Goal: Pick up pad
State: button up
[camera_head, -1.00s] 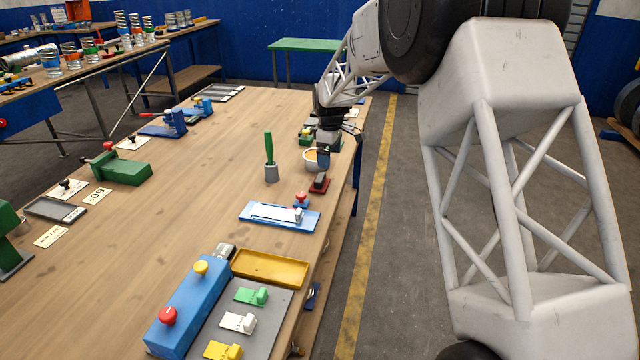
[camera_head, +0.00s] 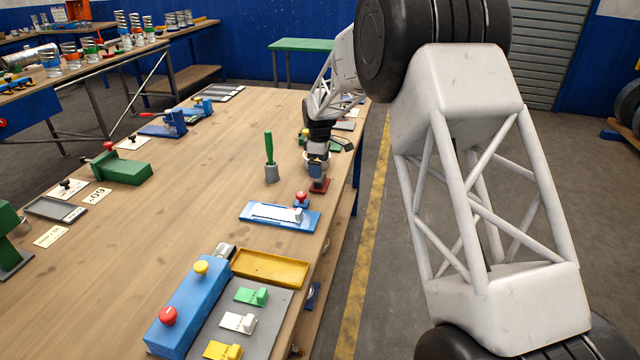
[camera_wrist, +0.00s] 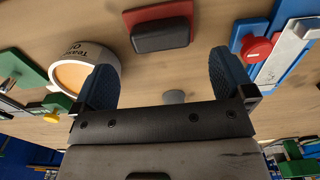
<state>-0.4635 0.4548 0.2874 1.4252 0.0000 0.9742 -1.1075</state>
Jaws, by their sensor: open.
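The pad seems to be the dark block (camera_wrist: 161,35) on a red base (camera_wrist: 157,14) at the top of the wrist view. In the head view the red base (camera_head: 320,187) shows just below my gripper, which hides most of the dark block. My gripper (camera_wrist: 164,72) is open, its two blue fingers wide apart with nothing held between them. In the wrist view the pad lies beyond the fingertips, roughly centred between them. In the head view my gripper (camera_head: 318,176) points down at the pad.
A white cup with orange contents (camera_wrist: 75,75) stands close by my left finger in the wrist view. A blue tray with a red knob (camera_head: 280,215) lies near the pad. A grey holder with a green handle (camera_head: 271,172) stands to the left. The table's right edge is close.

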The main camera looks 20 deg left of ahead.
aim_at(320, 182)
jog(key=shift+f, duration=0.35)
jog(key=shift+f, duration=0.15)
jog(key=shift+d+f, duration=0.15)
jog(key=shift+f, duration=2.3)
jog(key=shift+c, duration=0.5)
jog(key=c, duration=0.9)
jog(key=shift+o, duration=0.2)
jog(key=shift+r, duration=0.15)
